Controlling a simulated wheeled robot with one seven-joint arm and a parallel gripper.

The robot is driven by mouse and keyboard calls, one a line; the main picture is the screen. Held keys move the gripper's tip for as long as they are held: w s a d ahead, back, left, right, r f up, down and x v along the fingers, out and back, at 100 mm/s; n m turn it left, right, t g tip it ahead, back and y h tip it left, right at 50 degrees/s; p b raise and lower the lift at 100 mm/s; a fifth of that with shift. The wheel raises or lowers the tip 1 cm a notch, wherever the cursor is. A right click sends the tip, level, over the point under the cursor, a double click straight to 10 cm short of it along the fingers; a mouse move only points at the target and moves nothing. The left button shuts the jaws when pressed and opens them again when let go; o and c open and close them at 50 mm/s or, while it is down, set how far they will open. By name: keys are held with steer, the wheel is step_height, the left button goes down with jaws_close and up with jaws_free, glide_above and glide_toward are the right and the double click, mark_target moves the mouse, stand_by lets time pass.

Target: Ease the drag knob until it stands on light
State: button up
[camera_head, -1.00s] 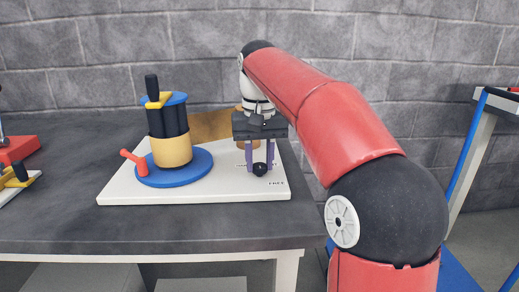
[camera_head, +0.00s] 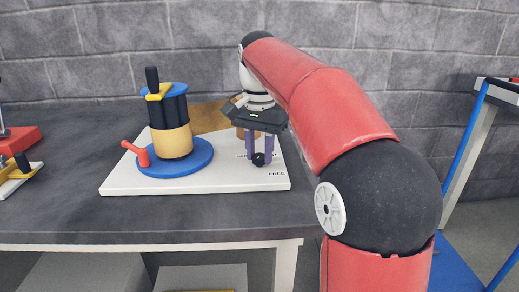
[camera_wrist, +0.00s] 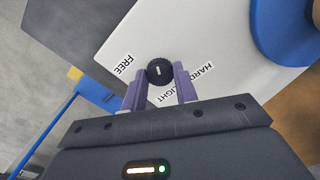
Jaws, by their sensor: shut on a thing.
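The drag knob (camera_head: 258,159) is small, black and round, at the front right of the white base board (camera_head: 225,181). My gripper (camera_head: 260,158) points down with its two purple fingers closed around the knob. In the wrist view the knob (camera_wrist: 159,71) sits between the fingertips, with a short white line on its top. The line runs nearly up and down in that picture; which end points is unclear. Printed words lie around the knob: FREE (camera_wrist: 124,65) to the left, HARD (camera_wrist: 201,64) to the right, and LIGHT (camera_wrist: 190,84), partly hidden behind the right finger.
A brown block and panel (camera_head: 208,117) stand behind. The grey table's (camera_head: 60,215) front is clear.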

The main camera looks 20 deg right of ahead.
mark_target(260, 156)
stand_by(0.4)
steer(key=o, duration=1)
steer(key=shift+r, duration=0.1)
step_height(260, 156, up, 8)
steer(key=shift+f, duration=0.2)
steer(key=shift+s, duration=0.1)
